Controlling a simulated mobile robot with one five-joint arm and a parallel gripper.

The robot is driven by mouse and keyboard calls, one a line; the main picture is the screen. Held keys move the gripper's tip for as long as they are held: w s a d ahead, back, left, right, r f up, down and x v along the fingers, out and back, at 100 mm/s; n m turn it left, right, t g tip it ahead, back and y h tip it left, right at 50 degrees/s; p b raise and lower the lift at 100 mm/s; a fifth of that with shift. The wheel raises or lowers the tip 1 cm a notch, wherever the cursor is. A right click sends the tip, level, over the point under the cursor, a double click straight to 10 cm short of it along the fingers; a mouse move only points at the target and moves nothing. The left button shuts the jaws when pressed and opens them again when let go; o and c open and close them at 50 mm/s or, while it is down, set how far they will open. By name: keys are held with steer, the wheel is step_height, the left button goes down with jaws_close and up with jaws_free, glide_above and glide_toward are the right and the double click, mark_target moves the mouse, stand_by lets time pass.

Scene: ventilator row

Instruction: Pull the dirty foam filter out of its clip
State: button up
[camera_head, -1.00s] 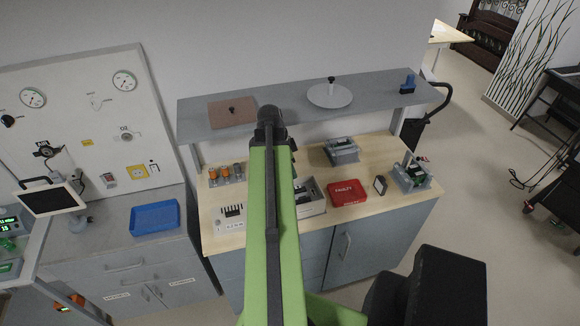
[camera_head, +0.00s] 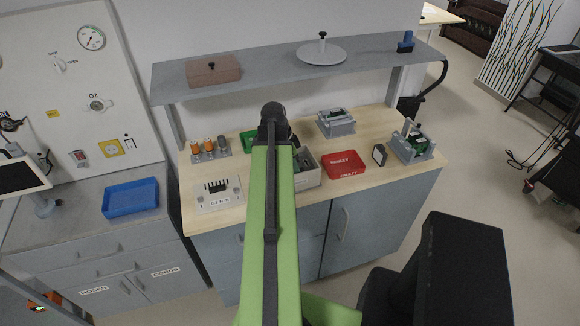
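My green arm reaches forward over the bench from the bottom of the view. Its dark far end (camera_head: 274,124) is over the back part of the bench, left of the pad and well apart from it. My gripper's fingers cannot be made out.
The red tray (camera_head: 344,164), an open grey box (camera_head: 307,171), a grey fixture (camera_head: 336,122) and a green tray (camera_head: 248,141) crowd the bench. A shelf (camera_head: 270,76) hangs above its back. A blue tray (camera_head: 131,198) lies on the left counter.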

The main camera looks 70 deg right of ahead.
steer(key=shift+f, duration=0.1)
jaws_close()
stand_by(0.4)
stand_by(0.3)
step_height(320, 180, up, 8)
steer(key=p, duration=0.8)
